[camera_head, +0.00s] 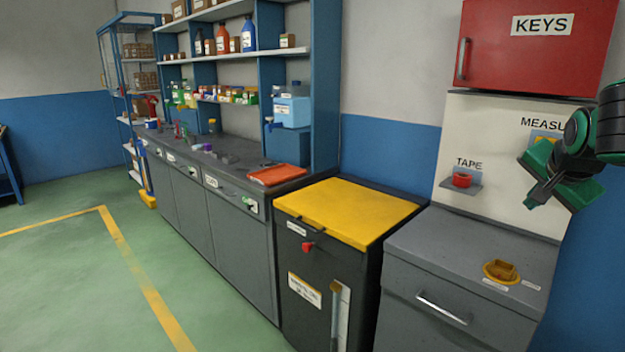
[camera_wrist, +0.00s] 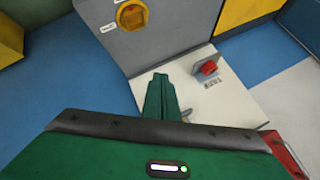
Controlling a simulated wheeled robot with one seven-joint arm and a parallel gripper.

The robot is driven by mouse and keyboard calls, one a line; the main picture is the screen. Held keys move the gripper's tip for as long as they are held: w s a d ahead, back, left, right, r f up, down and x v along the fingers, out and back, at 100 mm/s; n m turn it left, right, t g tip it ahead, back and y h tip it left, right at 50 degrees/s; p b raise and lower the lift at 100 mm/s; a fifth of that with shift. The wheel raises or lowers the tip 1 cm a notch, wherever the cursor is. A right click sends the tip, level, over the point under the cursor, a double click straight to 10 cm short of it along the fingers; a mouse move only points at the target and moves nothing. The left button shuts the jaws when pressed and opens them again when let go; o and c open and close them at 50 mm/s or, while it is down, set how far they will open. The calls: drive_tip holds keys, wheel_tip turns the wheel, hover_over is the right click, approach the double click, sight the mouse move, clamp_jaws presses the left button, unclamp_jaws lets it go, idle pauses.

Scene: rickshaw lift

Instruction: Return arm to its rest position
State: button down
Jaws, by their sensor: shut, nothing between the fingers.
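My green and black gripper (camera_head: 537,196) is at the right of the head view, raised in front of the white panel with the TAPE and MEASURE labels. Its fingers are shut and empty. In the wrist view my gripper (camera_wrist: 161,84) shows its green fingers together, pointing toward the panel and the grey cabinet. My arm enters from the right edge of the head view. The fingers appear apart from the panel and the cabinet, though the exact gap cannot be told.
A grey cabinet (camera_head: 466,262) with a yellow round holder (camera_head: 501,271) stands below. A red tape roll (camera_head: 462,180) sits on a small panel shelf. The red KEYS box (camera_head: 522,62) hangs above. A yellow-topped bin (camera_head: 345,208) and a workbench stand left; green floor is open beyond.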

drive_tip(key=s+a+f+n+g+y, duration=0.1)
drive_tip(key=s+a+f+n+g, duration=0.1)
drive_tip(key=s+f, duration=0.3)
drive_tip(key=s+a+f+n+g+y, duration=0.1)
drive_tip(key=s+f, duration=0.5)
drive_tip(key=s, duration=0.8)
drive_tip(key=s+a+f+n+g+y, duration=0.2)
drive_tip(key=s+a+f+n+g, duration=0.1)
drive_tip(key=s, duration=0.7)
wheel_tip(320, 180, down, 3)
drive_tip(key=shift+f+n+g, duration=0.1)
drive_tip(key=shift+n+g, duration=0.6)
drive_tip(key=shift+g, duration=0.5)
drive_tip(key=shift+s, duration=0.1)
